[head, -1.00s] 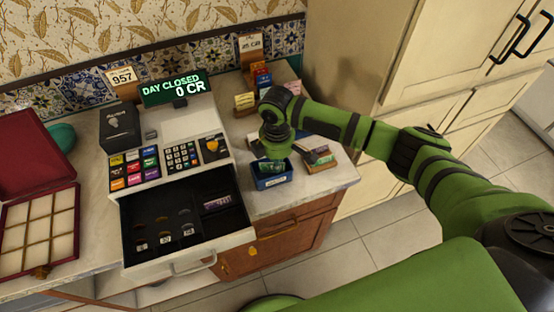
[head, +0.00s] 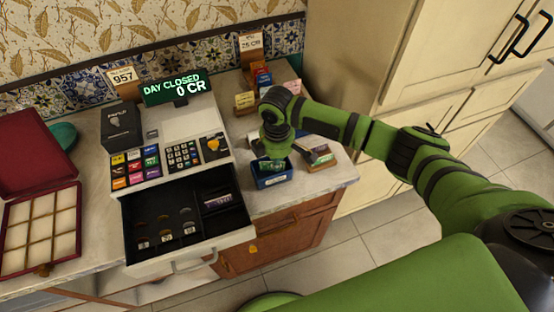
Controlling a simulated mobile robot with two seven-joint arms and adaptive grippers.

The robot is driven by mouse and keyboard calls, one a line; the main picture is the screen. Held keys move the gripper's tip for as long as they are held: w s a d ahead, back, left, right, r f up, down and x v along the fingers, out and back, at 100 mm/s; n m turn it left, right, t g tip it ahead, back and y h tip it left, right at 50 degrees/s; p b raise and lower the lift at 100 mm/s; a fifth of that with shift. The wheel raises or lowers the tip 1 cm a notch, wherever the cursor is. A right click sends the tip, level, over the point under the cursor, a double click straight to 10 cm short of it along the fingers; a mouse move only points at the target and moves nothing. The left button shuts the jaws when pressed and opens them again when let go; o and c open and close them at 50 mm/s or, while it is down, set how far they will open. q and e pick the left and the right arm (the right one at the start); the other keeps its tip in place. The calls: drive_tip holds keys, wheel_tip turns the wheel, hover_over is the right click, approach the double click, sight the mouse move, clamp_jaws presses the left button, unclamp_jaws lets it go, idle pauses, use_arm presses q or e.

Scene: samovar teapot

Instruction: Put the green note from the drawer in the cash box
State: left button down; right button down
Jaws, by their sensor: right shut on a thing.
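My right gripper (head: 274,164) points down at the opening of a small blue box (head: 273,181) with a pale label, which looks like the cash box. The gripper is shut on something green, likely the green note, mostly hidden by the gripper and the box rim. The open black cash drawer (head: 160,200) of the register holds several coins in its compartments and a purple note (head: 217,201) at its right. I see no green note in the drawer. My left gripper is not in view.
The register (head: 175,140) with its coloured keys stands left of the box. A tray of notes or cards (head: 318,155) sits close to the right of the box. An open red compartment case (head: 40,225) lies at far left. The counter's front right corner is bare.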

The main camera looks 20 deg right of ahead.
drive_tip(key=shift+p, duration=0.35)
idle(0.5)
drive_tip(key=c, duration=1)
unclamp_jaws()
drive_tip(key=shift+o, duration=0.2)
drive_tip(key=shift+r, duration=0.1)
wheel_tip(320, 180, up, 7)
drive_tip(key=p, duration=0.4)
drive_tip(key=shift+p, duration=0.35)
